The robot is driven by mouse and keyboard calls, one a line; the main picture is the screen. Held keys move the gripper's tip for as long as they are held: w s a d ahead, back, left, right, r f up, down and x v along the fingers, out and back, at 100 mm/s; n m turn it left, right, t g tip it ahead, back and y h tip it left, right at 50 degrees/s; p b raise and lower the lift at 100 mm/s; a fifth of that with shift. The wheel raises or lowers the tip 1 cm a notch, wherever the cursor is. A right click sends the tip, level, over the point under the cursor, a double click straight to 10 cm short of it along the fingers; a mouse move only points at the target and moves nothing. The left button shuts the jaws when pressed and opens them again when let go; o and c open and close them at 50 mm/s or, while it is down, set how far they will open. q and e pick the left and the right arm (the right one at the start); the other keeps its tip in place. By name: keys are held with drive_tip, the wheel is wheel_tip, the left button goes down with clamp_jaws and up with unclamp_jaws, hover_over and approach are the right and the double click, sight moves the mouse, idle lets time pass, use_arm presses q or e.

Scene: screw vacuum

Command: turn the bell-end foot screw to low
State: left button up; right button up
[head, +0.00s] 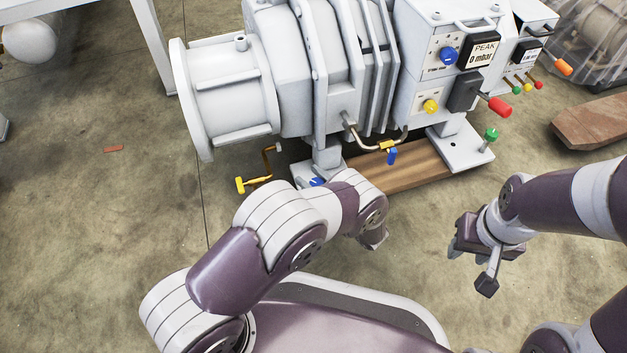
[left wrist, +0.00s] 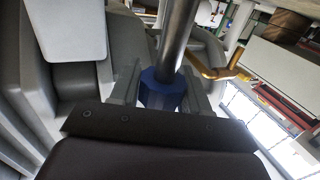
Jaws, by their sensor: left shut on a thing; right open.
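The bell-end foot screw has a blue hexagonal head (left wrist: 162,92) on a grey metal shaft (left wrist: 178,38) in the left wrist view. In the head view a small part of the blue screw (head: 316,182) shows at the foot under the flanged bell end, partly covered by my arm. My left gripper (left wrist: 160,96) is shut on the blue head, with a finger on each side. Its fingers are hidden behind my arm in the head view. My right gripper (head: 471,267) is open and empty, over the floor at the right.
The white pump body (head: 300,70) stands above a wooden board (head: 412,168). A yellow-handled bent pipe (head: 258,182) sticks out left of the foot. A green-topped screw (head: 491,134) stands on the right foot plate. A red knob (head: 500,107) juts from the box. Floor at left is mostly clear.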

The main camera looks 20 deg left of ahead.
use_arm(q)
drive_tip(key=shift+s+a+n+g+y+b, duration=0.15)
drive_tip(key=shift+n+g+y, duration=0.45)
drive_tip(key=shift+g, duration=0.4)
drive_tip(key=shift+n+g+y+b, duration=0.15)
drive_tip(key=shift+n+g+y, duration=0.25)
drive_tip(key=shift+n+g, duration=0.5)
drive_tip(key=o, duration=1)
